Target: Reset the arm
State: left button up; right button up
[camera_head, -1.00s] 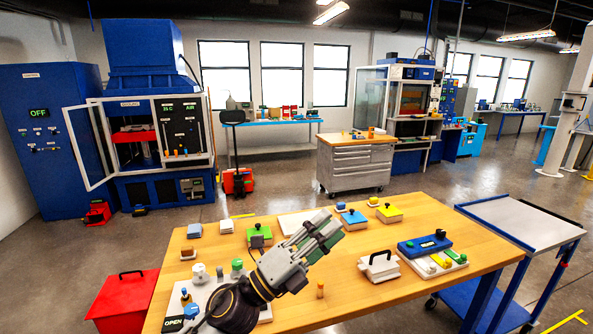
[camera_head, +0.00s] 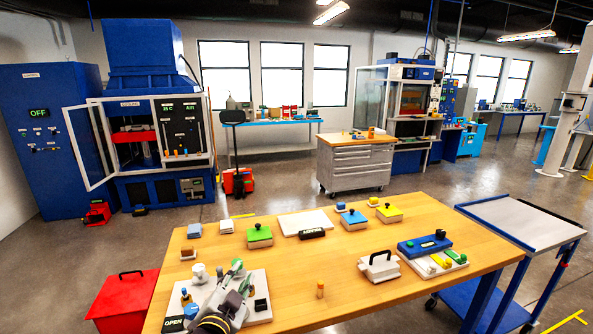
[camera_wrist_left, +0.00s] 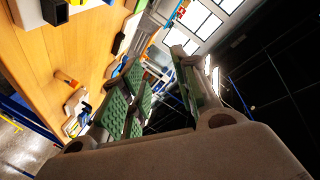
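My left gripper (camera_head: 238,268) is over the front left of the wooden table (camera_head: 340,290), above a white board. Its grey fingers with green pads point away from me and up. In the left wrist view the two padded fingers (camera_wrist_left: 158,72) stand apart with nothing between them, so it is open and empty. The arm hides part of the white board (camera_head: 262,312) in the head view. My right gripper does not show.
A green block with a knob (camera_head: 259,237), a white case with a handle (camera_head: 379,267) and a blue case (camera_head: 424,246) are on the table. A small orange peg (camera_head: 320,290) stands near the front. A red box (camera_head: 123,296) is at the left; a cart (camera_head: 510,215) at the right.

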pick_arm(q)
jog(key=s+a+f+n+g+y, duration=0.1)
jog(key=s+a+f+n+g, duration=0.4)
jog(key=s+f, duration=0.6)
jog(key=s+a+f+n+g, duration=0.2)
jog(key=s+a+f+g, duration=0.1)
jog(key=s+f+g, duration=0.7)
jog(key=s+f+t, duration=0.1)
jog(key=s+f, duration=0.2)
jog(key=f, duration=1.4)
jog(key=s+f, duration=0.2)
jog(key=f, duration=1.6)
jog(key=s+a+f, duration=0.2)
jog(key=s+f, duration=0.7)
jog(key=s, duration=0.1)
jog(key=s+a+f+g, duration=0.1)
jog(key=s+a+f, duration=0.1)
jog(key=s+f, duration=0.7)
jog(key=shift+s+a+f+m, duration=0.3)
jog(key=shift+s+a, duration=0.1)
jog(key=shift+s, duration=0.9)
